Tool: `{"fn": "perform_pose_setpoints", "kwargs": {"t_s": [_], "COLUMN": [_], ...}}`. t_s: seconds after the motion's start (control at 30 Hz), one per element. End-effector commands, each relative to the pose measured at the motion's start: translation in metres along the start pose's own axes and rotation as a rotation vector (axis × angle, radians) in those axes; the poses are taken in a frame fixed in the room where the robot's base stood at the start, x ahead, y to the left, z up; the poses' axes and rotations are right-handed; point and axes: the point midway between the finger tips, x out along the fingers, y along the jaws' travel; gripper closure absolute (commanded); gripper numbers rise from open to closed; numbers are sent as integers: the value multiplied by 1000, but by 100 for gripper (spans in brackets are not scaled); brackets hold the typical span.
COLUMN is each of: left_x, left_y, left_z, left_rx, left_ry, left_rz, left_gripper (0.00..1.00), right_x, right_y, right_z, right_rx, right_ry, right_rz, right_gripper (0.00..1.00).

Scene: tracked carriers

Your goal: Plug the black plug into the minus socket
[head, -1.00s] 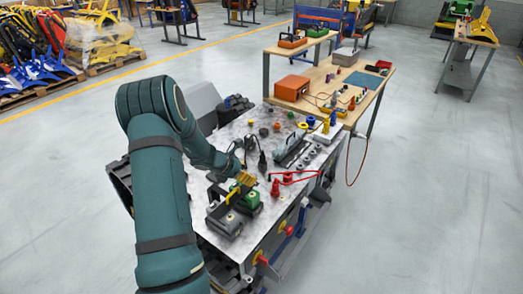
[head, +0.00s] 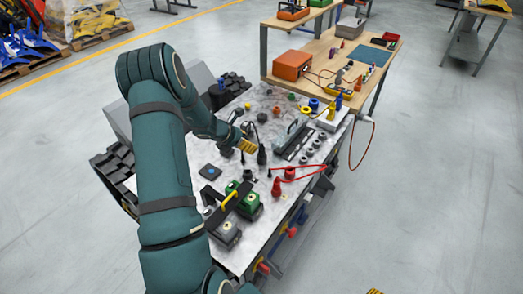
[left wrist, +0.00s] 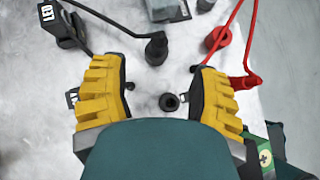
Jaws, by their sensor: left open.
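A black plug (head: 261,156) with a cable stands on the metal table; it also shows in the left wrist view (left wrist: 156,48), just beyond the fingertips. A black round socket (left wrist: 169,102) lies nearer, between the fingers; it appears as a small dark ring in the head view (head: 247,174). I cannot read a minus mark on it. My left gripper (left wrist: 160,78) is open and empty, its yellow fingers above the table; in the head view its fingertips (head: 248,146) are beside the plug. A yellow tip, likely my right gripper (head: 375,291), barely shows at the bottom edge.
A black LED piece (left wrist: 62,26) is left. A wooden bench (head: 352,62) stands behind.

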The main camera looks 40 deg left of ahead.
Motion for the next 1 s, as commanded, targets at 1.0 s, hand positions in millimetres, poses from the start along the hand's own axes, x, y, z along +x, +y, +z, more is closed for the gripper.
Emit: {"fn": "perform_pose_setpoints", "kwargs": {"t_s": [1.0], "left_x": [112], "left_y": [0], "left_z": [-2], "left_rx": [1], "left_ry": [1], "left_rz": [1], "left_gripper": [39], "right_x": [6], "right_y": [2], "right_z": [1], "right_rx": [-1], "right_ry": [0], "right_rz": [1], "right_gripper": [13]}}
